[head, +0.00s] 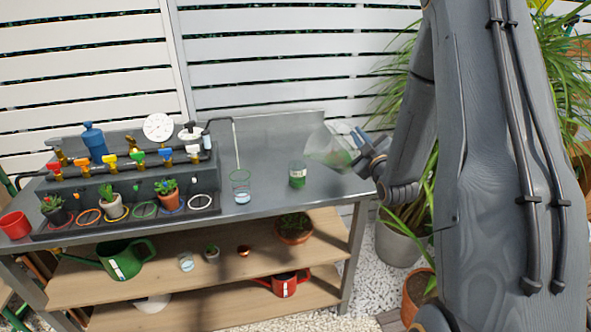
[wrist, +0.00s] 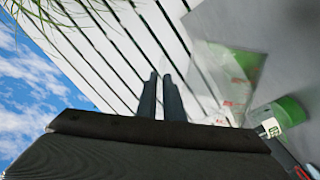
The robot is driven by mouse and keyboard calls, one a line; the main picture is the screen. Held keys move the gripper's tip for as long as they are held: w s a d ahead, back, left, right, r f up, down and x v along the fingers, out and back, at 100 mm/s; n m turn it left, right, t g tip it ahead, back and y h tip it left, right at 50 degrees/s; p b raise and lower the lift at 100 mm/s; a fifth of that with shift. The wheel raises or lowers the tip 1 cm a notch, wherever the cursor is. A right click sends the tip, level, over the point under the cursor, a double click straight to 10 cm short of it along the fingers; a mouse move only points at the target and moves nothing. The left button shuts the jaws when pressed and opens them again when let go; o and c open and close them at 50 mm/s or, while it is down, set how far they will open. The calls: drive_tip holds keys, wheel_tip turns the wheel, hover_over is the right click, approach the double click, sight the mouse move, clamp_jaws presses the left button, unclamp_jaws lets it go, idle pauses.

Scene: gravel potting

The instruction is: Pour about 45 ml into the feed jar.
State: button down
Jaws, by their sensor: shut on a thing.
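My gripper (head: 362,153) is shut on a clear jug (head: 322,143) above the right part of the metal bench. The jug leans to the left, with some green liquid (head: 340,158) low in it. The wrist view shows my fingers (wrist: 161,97) close together and the jug (wrist: 222,85) with red marks beside them. The feed jar (head: 297,173), a small clear jar with green contents and a label, stands upright on the bench, below and left of the jug. It also shows in the wrist view (wrist: 288,112). I cannot make out a stream between jug and jar.
A clear glass (head: 240,188) stands left of the jar, under a thin bent spout (head: 236,145). A rack with coloured valves (head: 137,156), a gauge (head: 158,127) and small potted plants (head: 113,205) fills the bench's left side. The bench (head: 270,213) is bare around the jar.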

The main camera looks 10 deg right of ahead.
drive_tip(key=shift+d+f+m+b, duration=0.3)
drive_tip(key=shift+f+m, duration=0.1)
drive_tip(key=shift+f, duration=0.2)
drive_tip(key=shift+d, duration=0.1)
idle(1.4)
drive_tip(key=d+f+m+b, duration=0.3)
drive_tip(key=d+f+m, duration=0.3)
drive_tip(key=f+m, duration=0.2)
drive_tip(key=shift+f+m+g, duration=0.15)
drive_tip(key=shift+m+g, duration=0.15)
drive_tip(key=shift+s+d, duration=0.1)
idle(2.2)
